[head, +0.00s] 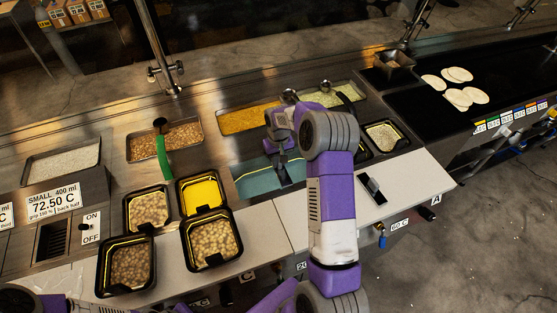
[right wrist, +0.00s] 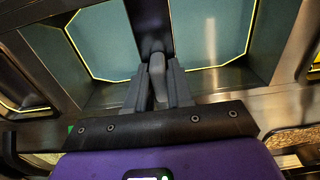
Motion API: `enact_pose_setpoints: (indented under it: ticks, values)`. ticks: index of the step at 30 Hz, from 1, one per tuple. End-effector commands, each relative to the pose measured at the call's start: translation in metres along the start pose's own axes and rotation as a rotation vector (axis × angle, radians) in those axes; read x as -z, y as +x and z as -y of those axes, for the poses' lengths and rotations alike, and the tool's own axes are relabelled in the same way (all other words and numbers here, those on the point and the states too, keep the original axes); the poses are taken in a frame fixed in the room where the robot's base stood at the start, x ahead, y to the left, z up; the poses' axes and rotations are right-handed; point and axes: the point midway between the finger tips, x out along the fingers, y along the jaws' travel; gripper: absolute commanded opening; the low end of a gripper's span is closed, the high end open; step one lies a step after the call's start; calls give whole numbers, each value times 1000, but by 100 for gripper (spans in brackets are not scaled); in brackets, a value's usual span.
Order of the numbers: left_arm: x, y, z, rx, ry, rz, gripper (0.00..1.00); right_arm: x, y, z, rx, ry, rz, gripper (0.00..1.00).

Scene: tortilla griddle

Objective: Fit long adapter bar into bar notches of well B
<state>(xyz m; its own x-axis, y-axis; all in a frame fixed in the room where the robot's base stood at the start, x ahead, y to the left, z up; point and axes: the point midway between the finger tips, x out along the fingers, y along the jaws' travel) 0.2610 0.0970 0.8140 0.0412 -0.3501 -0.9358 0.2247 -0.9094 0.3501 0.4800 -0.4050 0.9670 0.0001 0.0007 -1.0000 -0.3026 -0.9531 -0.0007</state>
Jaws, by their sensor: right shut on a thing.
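The long adapter bar is a dark strip (right wrist: 150,18) in my right gripper's fingers in the right wrist view. It runs away from the fingers across the teal well, with teal on both sides of it. In the head view part of it (head: 285,174) shows below the gripper. I take the teal well (head: 252,184) at the counter's middle to be well B; no letter shows on it. My right gripper (head: 282,150) is shut on the bar, over the well; its fingers (right wrist: 157,85) are at the bar's near end. I cannot tell whether the bar sits in the notches.
Black-rimmed bean pans (head: 212,262) and a yellow-lined pan (head: 202,190) stand to the left. Food trays (head: 167,138) line the back. A dark griddle (head: 440,110) with tortillas is at right.

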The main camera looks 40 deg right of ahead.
Motion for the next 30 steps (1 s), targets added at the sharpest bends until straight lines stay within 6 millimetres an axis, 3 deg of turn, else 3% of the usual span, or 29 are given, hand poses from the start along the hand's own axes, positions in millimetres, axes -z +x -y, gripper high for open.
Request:
enact_pose_setpoints:
  ticks: [30]
  values:
    - [0,11,4,0,0,0,43,0,16,0,0,0,0,0]
